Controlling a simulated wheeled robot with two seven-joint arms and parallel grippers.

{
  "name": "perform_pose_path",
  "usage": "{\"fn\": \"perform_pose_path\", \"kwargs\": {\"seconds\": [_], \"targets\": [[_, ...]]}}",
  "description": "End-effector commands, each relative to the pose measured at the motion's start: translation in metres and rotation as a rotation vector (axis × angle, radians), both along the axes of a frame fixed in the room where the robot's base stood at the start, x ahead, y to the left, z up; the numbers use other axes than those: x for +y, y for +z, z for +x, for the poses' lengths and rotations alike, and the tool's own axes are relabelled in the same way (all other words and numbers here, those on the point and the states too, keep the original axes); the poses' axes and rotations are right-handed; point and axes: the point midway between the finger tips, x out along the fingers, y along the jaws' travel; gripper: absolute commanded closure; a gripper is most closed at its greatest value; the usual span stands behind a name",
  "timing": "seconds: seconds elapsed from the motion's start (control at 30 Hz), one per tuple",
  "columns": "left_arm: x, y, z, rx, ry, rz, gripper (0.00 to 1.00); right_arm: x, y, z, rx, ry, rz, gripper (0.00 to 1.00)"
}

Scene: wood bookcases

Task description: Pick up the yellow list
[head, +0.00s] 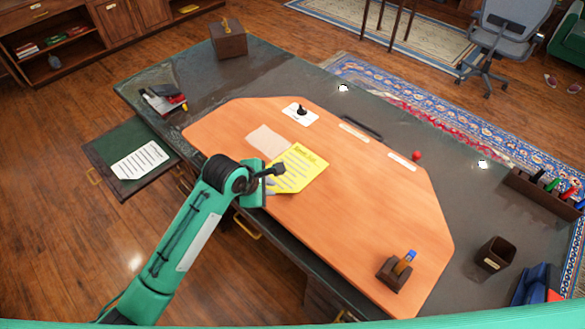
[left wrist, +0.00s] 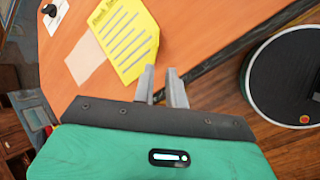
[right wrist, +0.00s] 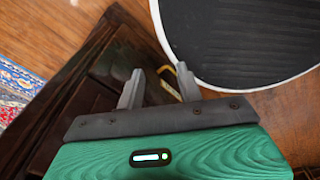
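The yellow list (head: 301,170) is a sheet with dark lines of writing, lying on the orange desk mat (head: 350,215) near its front edge. It also shows in the left wrist view (left wrist: 125,40), just beyond and to the left of the fingertips. My left gripper (head: 271,187) is at the list's left side in the head view, partly covering it. In the left wrist view the left fingers (left wrist: 161,68) stand a small gap apart with nothing between them. My right gripper (right wrist: 158,80) is open and empty beside the dark desk side; it is not in the head view.
A pale sheet (head: 269,140) lies left of the list. A white card with a black knob (head: 300,113) and a pen block (head: 394,272) are on the mat. A pulled-out panel (head: 105,150) with a paper juts from the desk's left.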

Motion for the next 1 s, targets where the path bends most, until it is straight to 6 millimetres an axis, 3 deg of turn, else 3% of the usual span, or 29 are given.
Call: {"fn": "perform_pose_path", "kwargs": {"seconds": [0.33,0.67,1.0], "targets": [[-0.022,-0.049,0.024,0.001,-0.002,0.003,0.87,-0.009,0.012,-0.002,0.003,-0.002,-0.01,0.64],[-0.029,-0.064,0.032,0.0,-0.002,0.003,0.87,0.003,0.018,-0.002,0.004,-0.001,0.002,0.64],[-0.043,-0.094,0.049,0.0,-0.001,0.003,0.87,0.006,0.033,-0.002,0.003,0.001,0.005,0.64]]}}
